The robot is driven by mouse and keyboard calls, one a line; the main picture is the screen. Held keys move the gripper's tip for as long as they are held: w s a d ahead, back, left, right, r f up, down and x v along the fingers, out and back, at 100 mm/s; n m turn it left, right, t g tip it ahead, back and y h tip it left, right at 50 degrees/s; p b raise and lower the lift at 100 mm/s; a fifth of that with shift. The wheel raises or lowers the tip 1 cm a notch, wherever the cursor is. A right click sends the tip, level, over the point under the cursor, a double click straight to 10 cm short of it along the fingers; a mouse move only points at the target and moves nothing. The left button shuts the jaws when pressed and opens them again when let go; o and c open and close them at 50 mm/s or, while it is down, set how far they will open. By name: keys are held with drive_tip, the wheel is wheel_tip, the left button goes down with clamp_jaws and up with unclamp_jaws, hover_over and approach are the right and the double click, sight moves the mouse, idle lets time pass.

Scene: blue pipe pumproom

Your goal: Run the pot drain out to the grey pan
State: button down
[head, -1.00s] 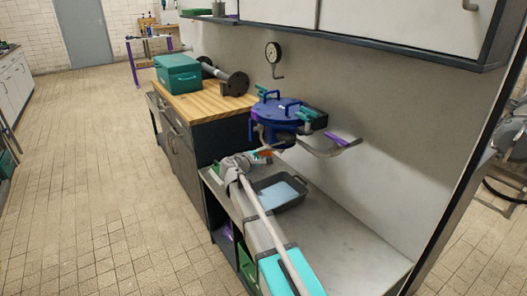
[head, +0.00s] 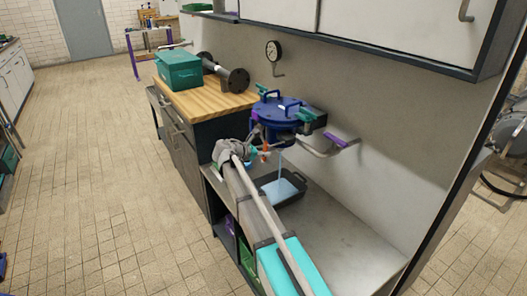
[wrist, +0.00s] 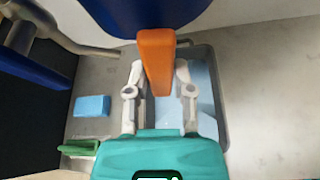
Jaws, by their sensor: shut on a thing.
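A dark blue lidded pot (head: 279,112) is mounted above the steel counter at the wall. Its orange drain handle (head: 265,151) sits low on the pot's front and shows large in the wrist view (wrist: 155,60). My gripper (wrist: 159,75) is shut on the orange handle, one finger on each side. A pale blue stream (head: 281,166) falls from below the pot into the grey pan (head: 291,197). The pan stands on the counter under the pot and holds pale blue liquid. In the wrist view, my gripper and the handle hide part of the pan (wrist: 222,110). The drain's mouth is hidden.
A small light-blue block (wrist: 92,106) lies on the counter left of the pan. A pipe arm with a purple end (head: 335,140) juts out right of the pot. A wooden-topped bench (head: 205,97) with a green box (head: 178,69) stands behind. The counter's right part is clear.

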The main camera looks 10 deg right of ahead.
drive_tip(key=shift+n+g, duration=0.6)
drive_tip(key=shift+n, duration=0.2)
drive_tip(key=shift+s, duration=0.1)
drive_tip(key=shift+c, duration=2.4)
unclamp_jaws()
